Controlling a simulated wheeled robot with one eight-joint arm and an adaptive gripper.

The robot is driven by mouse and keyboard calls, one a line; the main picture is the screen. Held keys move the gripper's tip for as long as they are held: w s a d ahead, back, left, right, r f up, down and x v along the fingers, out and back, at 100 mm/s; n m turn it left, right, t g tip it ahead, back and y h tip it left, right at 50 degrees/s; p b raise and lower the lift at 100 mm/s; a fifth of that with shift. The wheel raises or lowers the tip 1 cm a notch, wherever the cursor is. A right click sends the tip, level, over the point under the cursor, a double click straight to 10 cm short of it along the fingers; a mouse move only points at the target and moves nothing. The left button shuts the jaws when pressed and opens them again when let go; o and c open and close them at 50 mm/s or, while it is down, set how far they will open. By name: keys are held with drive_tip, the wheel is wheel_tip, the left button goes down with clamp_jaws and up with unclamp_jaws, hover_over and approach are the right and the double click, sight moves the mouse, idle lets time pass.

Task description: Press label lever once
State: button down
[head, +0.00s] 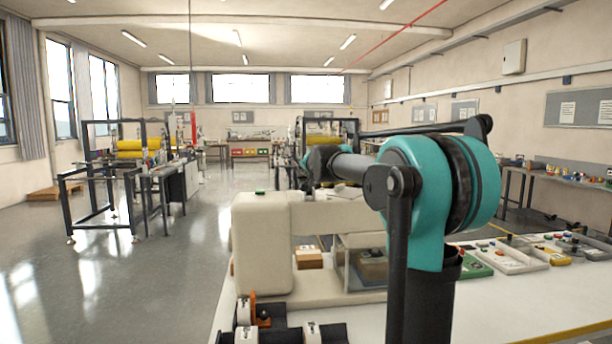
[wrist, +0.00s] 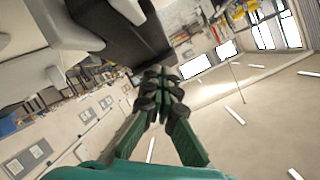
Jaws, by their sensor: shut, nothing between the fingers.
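A cream machine (head: 262,245) with a rounded body and a thick arm reaching right stands on the white bench in the head view. A label lever cannot be made out for certain. In the wrist view my gripper (wrist: 165,84) has its dark fingertips together, with nothing between them. A dark, wide piece (wrist: 122,32) lies just beyond and left of the fingertips, beside a pale body; whether they touch it I cannot tell. In the head view my teal arm covers the machine's right side, and my fingertips cannot be made out.
The white bench (head: 500,300) carries trays of small parts (head: 510,258) at right and a small brown box (head: 308,259) by the machine. Black holders with white pieces (head: 246,334) stand at the front. Frames with yellow rollers (head: 130,149) stand across open floor at left.

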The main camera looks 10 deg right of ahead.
drive_tip(key=shift+w+f, duration=0.3)
drive_tip(key=shift+f, duration=0.3)
drive_tip(key=shift+w+f, duration=0.25)
drive_tip(key=shift+f, duration=0.3)
idle(1.2)
drive_tip(key=shift+r, duration=0.1)
drive_tip(key=shift+s+r, duration=0.4)
drive_tip(key=shift+r, duration=0.35)
drive_tip(key=shift+s+r, duration=0.35)
drive_tip(key=shift+r, duration=0.35)
drive_tip(key=shift+s+r, duration=0.4)
drive_tip(key=shift+r, duration=0.35)
drive_tip(key=shift+r, duration=0.1)
drive_tip(key=shift+s+r, duration=0.35)
drive_tip(key=shift+r, duration=0.35)
drive_tip(key=shift+s+r, duration=0.4)
drive_tip(key=shift+r, duration=0.35)
drive_tip(key=shift+s+r, duration=0.35)
drive_tip(key=shift+r, duration=0.35)
